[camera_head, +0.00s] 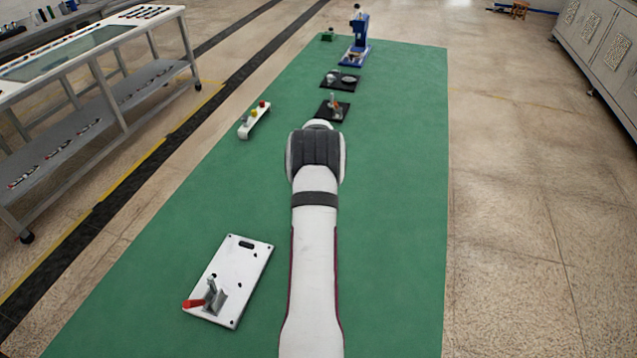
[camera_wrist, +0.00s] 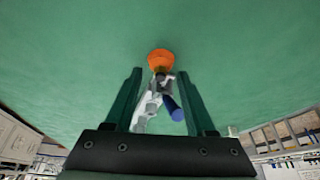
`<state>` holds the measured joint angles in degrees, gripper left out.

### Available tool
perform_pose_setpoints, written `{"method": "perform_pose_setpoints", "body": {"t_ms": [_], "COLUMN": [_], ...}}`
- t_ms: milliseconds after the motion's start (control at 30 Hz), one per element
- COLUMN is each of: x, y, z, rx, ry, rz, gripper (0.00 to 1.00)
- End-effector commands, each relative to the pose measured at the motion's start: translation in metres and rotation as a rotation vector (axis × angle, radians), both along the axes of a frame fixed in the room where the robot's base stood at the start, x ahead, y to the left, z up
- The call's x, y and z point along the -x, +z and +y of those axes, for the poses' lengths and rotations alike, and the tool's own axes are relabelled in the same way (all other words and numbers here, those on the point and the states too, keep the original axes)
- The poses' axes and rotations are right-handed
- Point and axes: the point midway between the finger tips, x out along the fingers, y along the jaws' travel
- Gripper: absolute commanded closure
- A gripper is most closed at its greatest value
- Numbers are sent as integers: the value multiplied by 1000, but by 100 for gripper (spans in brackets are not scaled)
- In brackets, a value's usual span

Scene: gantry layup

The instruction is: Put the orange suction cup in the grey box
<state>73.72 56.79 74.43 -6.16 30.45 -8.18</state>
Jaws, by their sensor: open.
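In the wrist view an orange round cup (camera_wrist: 160,61), which looks like the suction cup, shows just beyond the fingertips, with green surface around it. A dark fitting, pale grey metal parts (camera_wrist: 147,106) and a blue cylinder (camera_wrist: 172,108) show below it in the picture, between the fingers. How these join is unclear. My gripper (camera_wrist: 159,72) is open, with its two dark green fingers on either side; I cannot see it holding anything. In the head view my arm hides the gripper. A small orange-tinged item stands on a black tray (camera_head: 322,112) beyond it. I cannot make out a grey box.
A white plate with a red-handled clamp (camera_head: 250,262) lies at the near left of the green table. Another black tray (camera_head: 327,85) with metal pieces and a blue press (camera_head: 360,30) stand beyond. The right side is clear.

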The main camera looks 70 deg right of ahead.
Motion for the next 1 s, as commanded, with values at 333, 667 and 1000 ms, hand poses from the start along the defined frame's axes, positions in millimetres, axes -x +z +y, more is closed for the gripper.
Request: {"method": "perform_pose_setpoints", "body": {"t_ms": [333, 667, 1000], "x": [9, 13, -120], "y": [71, 104, 184], "z": [27, 41, 287], "rx": [3, 0, -185], "ry": [1, 0, 342], "rz": [0, -1, 0], "gripper": [45, 45, 45]}}
